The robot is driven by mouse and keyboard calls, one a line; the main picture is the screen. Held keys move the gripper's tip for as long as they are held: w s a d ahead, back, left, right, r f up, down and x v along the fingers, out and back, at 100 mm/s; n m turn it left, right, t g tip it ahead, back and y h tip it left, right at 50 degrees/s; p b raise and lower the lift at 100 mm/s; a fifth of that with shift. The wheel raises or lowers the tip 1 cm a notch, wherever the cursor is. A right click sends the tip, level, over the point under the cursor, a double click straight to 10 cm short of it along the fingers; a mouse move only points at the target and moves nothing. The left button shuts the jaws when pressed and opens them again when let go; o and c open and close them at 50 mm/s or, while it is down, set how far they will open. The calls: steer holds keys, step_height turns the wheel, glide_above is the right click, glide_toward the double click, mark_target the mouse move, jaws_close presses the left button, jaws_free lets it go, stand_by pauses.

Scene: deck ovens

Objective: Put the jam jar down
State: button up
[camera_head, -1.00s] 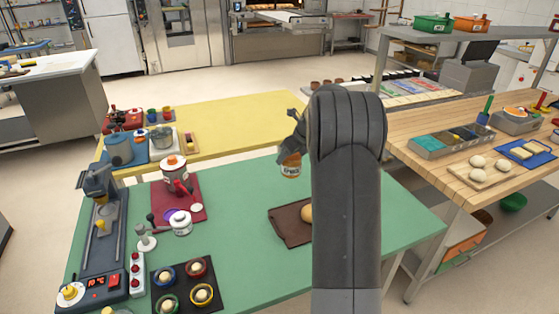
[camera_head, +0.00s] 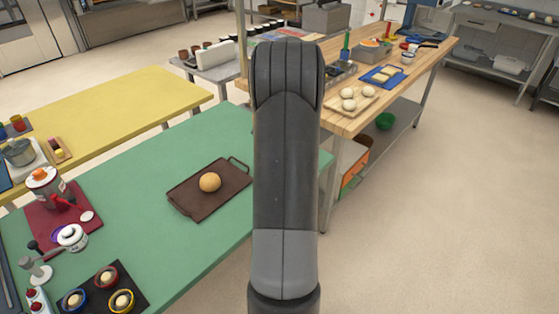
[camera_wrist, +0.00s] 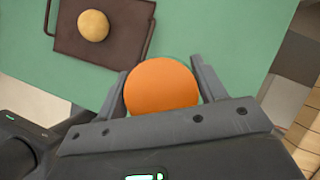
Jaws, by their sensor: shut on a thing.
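My gripper (camera_wrist: 162,92) shows in the wrist view, its two fingers shut on the jam jar (camera_wrist: 161,86). Only the jar's round orange lid is seen there, from above. The jar is held over the green table (camera_head: 128,185), near the table's edge; its height above the top is hard to tell. In the head view my own arm hides the gripper and the jar.
A brown tray (camera_head: 184,203) with a round bun (camera_head: 210,182) lies on the green table. Small bowls on a black mat (camera_head: 133,288) and a maroon mat (camera_head: 50,218) are at left. A wooden table (camera_head: 350,121) stands beyond a gap at right.

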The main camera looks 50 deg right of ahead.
steer(key=s+d+n, duration=0.1)
steer(key=s+d, duration=0.7)
steer(key=s, duration=0.6)
steer(key=shift+w+a+f, duration=0.45)
steer(key=shift+w+f, duration=1.3)
steer(key=shift+w, duration=0.1)
steer(key=shift+w+a+f, duration=0.5)
steer(key=shift+w+f, duration=1.2)
steer(key=shift+w, duration=0.2)
steer(key=shift+w+a+f, duration=0.45)
steer(key=shift+w+f, duration=1.3)
steer(key=shift+w, duration=0.1)
steer(key=shift+f, duration=0.1)
steer(key=o, duration=1.3)
steer(key=shift+f, duration=0.1)
